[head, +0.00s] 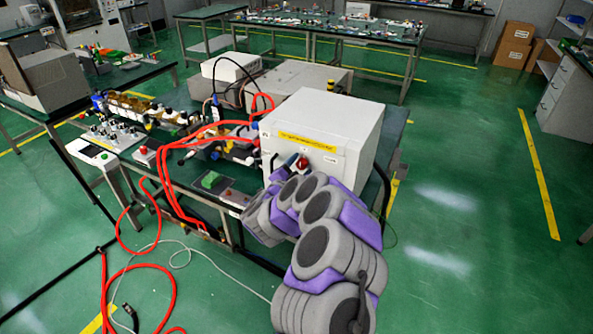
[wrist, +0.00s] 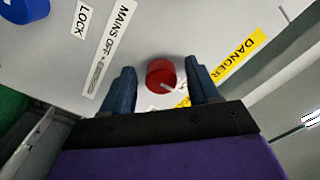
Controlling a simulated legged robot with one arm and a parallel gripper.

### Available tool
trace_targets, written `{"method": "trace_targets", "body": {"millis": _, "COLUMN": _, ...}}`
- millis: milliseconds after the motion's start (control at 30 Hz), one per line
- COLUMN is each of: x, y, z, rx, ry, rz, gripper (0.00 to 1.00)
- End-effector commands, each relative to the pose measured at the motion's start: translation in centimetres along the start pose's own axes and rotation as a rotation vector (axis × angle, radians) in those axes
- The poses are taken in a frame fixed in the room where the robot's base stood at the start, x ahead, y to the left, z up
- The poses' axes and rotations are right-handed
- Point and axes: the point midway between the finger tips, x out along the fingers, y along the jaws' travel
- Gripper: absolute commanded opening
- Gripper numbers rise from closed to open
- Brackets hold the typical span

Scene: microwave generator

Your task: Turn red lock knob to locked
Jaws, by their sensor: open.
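The red lock knob (wrist: 161,76) sits on the light grey front panel of the microwave generator, in the middle of the wrist view. It has a pale pointer mark toward its lower right. My gripper (wrist: 162,88) is open, with one blue finger on each side of the knob and a gap showing on both sides. The head view shows the white generator box (head: 335,130) on the bench and a small red knob (head: 302,162) on its front.
A blue knob (wrist: 24,10) and a "LOCK" label (wrist: 82,19) are at the upper left in the wrist view. A "MAINS OFF" label (wrist: 112,45) and yellow "DANGER" label (wrist: 238,55) flank the knob. Red hoses (head: 168,190) run left of the generator.

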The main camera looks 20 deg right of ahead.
Motion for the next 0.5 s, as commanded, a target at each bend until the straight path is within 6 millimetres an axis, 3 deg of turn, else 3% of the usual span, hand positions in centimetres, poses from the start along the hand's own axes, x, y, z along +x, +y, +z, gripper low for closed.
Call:
{"method": "trace_targets", "body": {"millis": 233, "x": -1.9, "y": -0.1, "z": 0.0, "rx": 0.001, "ry": -0.002, "rz": -0.001, "gripper": 0.60}}
{"method": "trace_targets", "body": {"millis": 500, "x": -7.5, "y": -0.2, "z": 0.0, "rx": -0.001, "ry": -0.005, "rz": -0.001, "gripper": 0.60}}
